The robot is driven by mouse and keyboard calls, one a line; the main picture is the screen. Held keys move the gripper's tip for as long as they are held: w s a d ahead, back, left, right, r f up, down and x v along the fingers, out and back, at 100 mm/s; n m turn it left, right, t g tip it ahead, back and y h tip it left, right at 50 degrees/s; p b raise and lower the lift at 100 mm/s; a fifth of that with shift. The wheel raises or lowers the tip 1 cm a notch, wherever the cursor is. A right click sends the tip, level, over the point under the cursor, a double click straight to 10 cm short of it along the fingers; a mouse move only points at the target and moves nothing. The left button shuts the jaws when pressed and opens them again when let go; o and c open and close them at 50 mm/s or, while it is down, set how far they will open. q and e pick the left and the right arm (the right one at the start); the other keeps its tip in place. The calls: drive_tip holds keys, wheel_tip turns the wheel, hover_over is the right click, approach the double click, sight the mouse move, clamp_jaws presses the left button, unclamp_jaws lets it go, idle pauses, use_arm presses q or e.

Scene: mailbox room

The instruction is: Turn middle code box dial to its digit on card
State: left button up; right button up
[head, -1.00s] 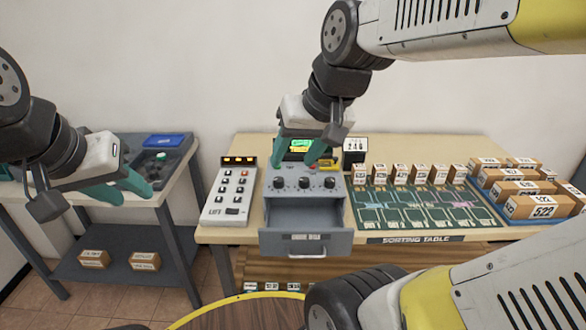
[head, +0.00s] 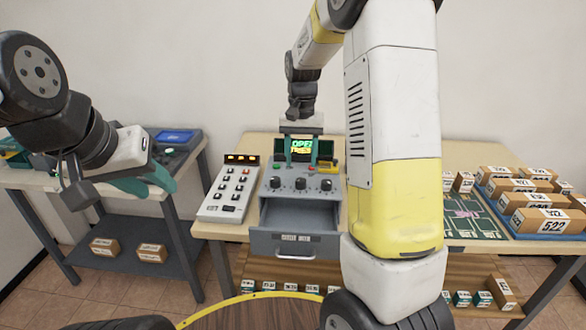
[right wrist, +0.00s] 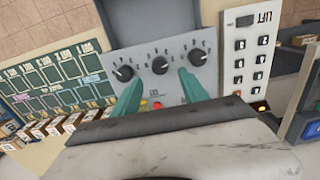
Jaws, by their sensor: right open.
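The code box (head: 300,198) is a grey box on the sorting table with a row of three black dials and a green lit screen reading "OPEN" on top. Its middle dial (head: 300,184) also shows in the right wrist view (right wrist: 160,65). Its drawer (head: 296,241) stands open at the front. My right gripper (right wrist: 155,85) is open, its teal fingers either side of the middle dial's line of sight and apart from it; in the head view it hangs behind the dials. My left gripper (head: 150,182) is at the left, its jaw gap unclear. I cannot make out a card.
A lift keypad (head: 229,189) stands left of the code box. A dark green sorting board (head: 468,218) and several brown parcels (head: 527,197) lie on the right. My right arm hides the table's middle. A second table (head: 90,190) is at the left.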

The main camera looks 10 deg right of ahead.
sight(301, 180)
wheel_tip(301, 180, down, 6)
drive_tip(key=shift+f, duration=0.15)
drive_tip(key=shift+c, duration=0.2)
clamp_jaws()
